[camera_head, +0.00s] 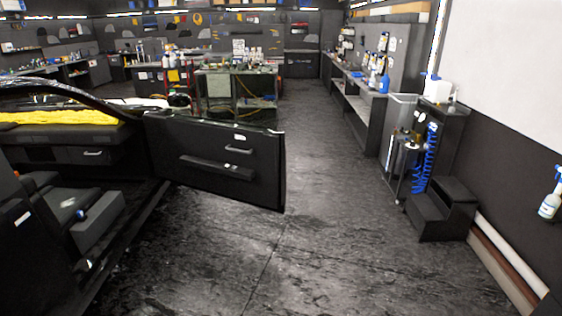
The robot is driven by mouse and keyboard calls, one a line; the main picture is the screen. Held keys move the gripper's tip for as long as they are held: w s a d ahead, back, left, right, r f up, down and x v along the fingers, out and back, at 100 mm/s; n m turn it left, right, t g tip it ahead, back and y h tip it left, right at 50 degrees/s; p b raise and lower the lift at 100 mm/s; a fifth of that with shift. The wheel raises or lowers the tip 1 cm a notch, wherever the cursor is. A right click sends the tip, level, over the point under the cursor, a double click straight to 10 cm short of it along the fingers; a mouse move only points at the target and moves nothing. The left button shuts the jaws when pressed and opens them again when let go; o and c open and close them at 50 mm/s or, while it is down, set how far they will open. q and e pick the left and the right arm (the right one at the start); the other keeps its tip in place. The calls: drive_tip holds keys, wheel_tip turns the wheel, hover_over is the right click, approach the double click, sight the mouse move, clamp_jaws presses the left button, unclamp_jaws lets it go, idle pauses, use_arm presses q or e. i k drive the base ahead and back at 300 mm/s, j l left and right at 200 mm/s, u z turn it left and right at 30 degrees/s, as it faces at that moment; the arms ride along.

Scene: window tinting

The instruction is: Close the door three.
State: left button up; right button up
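An open car door (225,162) stands out from the dark car (85,150) on the left of the head view. Its inner side faces me, with a silver handle (238,150) near the top and a dark armrest below it. The door's free edge is at the right, near the middle of the view. Whether this is door three cannot be told, as no number shows. Neither of my grippers is in view.
Clear dark floor (330,235) lies right of the door. A step stool (441,208) and a cart with a blue coiled hose (425,160) stand along the right wall. A spray bottle (550,195) is at the right edge. A workbench (235,85) stands behind the door.

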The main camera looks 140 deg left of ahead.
sight(189, 151)
drive_tip(key=z, duration=3.55)
drive_tip(key=l+z, duration=0.25)
drive_tip(key=z, duration=0.15)
drive_tip(key=l+z, duration=0.2)
drive_tip(key=z, duration=0.2)
drive_tip(key=l+z, duration=0.25)
drive_tip(key=z, duration=0.2)
drive_tip(key=i+l+z, duration=0.1)
drive_tip(key=l+z, duration=0.4)
drive_tip(key=i+l+z, duration=0.2)
drive_tip(key=z, duration=0.3)
drive_tip(key=i+l+z, duration=0.25)
drive_tip(key=z, duration=0.2)
drive_tip(key=i+l+z, duration=0.3)
drive_tip(key=z, duration=0.2)
drive_tip(key=i+l+z, duration=0.1)
drive_tip(key=i+z, duration=0.2)
drive_tip(key=z, duration=0.2)
drive_tip(key=i+l+z, duration=0.2)
drive_tip(key=i+z, duration=0.95)
drive_tip(key=i+l, duration=0.1)
drive_tip(key=i, duration=1.5)
drive_tip(key=i+u, duration=0.65)
drive_tip(key=u, duration=0.25)
drive_tip(key=i+l+u, duration=0.2)
drive_tip(key=u, duration=0.3)
drive_tip(key=i, duration=0.1)
